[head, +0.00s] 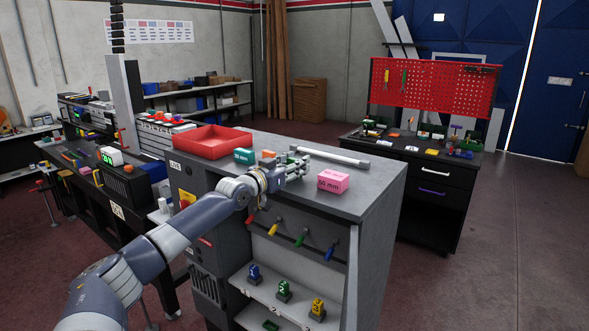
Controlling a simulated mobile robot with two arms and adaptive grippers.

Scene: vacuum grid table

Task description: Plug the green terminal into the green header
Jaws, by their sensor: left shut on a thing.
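My left gripper (297,168) is over the grey cabinet top (362,205), between a teal block (244,156) and a pink block (333,181). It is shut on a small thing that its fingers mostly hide. A trace of green shows at the fingers, but I cannot tell if it is the green terminal. I cannot pick out the green header for certain. Small coloured parts on the far black bench (420,148) are too small to identify. My right gripper is not in view.
A red tray (213,153), a small orange piece (268,154) and a pale bar (330,154) lie on the cabinet top. Coloured handles hang on its front, above numbered blocks (284,290). A red pegboard (434,87) stands behind the far bench. The floor at right is clear.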

